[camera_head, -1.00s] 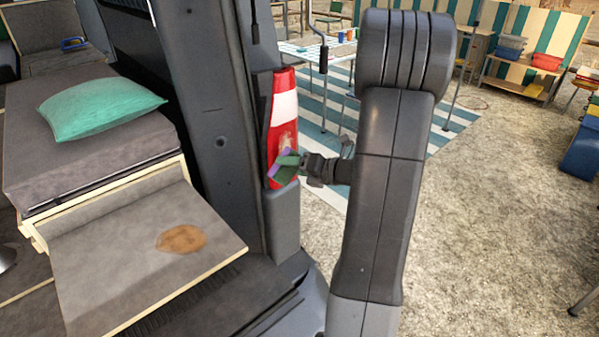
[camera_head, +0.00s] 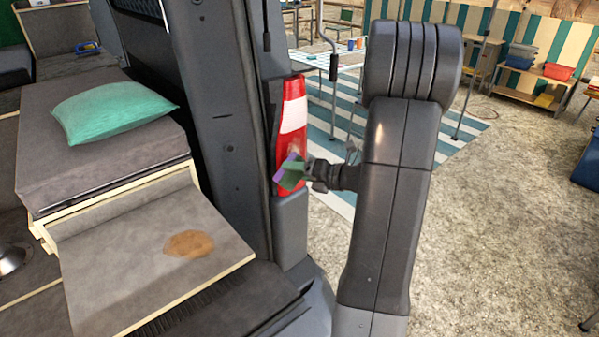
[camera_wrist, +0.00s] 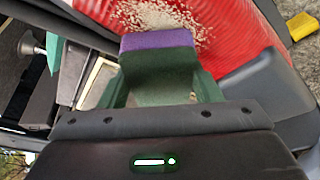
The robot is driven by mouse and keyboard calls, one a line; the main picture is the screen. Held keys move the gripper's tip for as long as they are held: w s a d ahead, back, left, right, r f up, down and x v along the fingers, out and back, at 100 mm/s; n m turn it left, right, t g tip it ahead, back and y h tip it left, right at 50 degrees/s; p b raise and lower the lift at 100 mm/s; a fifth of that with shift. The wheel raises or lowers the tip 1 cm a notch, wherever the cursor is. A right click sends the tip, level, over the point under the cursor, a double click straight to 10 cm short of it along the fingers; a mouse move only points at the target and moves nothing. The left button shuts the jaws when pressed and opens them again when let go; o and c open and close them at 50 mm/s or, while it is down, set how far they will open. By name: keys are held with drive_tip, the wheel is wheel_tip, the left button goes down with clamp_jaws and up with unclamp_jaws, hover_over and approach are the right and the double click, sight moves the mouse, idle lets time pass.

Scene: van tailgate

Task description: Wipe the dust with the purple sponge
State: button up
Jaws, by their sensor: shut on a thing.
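My gripper (camera_head: 306,174) is shut on the sponge (camera_head: 285,168), which has a purple face and a green body. In the wrist view the sponge (camera_wrist: 158,42) sits between the green fingers, its purple side facing the red tail light (camera_wrist: 235,30). A pale, speckled dust patch (camera_wrist: 150,14) lies on the red lens just beyond the sponge. In the head view the red and white tail light (camera_head: 292,112) is on the van's rear corner, and the sponge is in front of its lower part. I cannot tell whether the sponge touches it.
A brown stain (camera_head: 189,243) marks the grey pull-out board (camera_head: 130,265). A teal pillow (camera_head: 113,110) lies on the grey cushion (camera_head: 95,160). The dark van pillar (camera_head: 225,150) stands left of the light. Gravel ground (camera_head: 490,220) to the right is open.

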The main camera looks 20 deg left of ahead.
drive_tip(key=shift+w+a+p, duration=0.3)
drive_tip(key=shift+w+a, duration=0.15)
drive_tip(key=shift+a, duration=0.3)
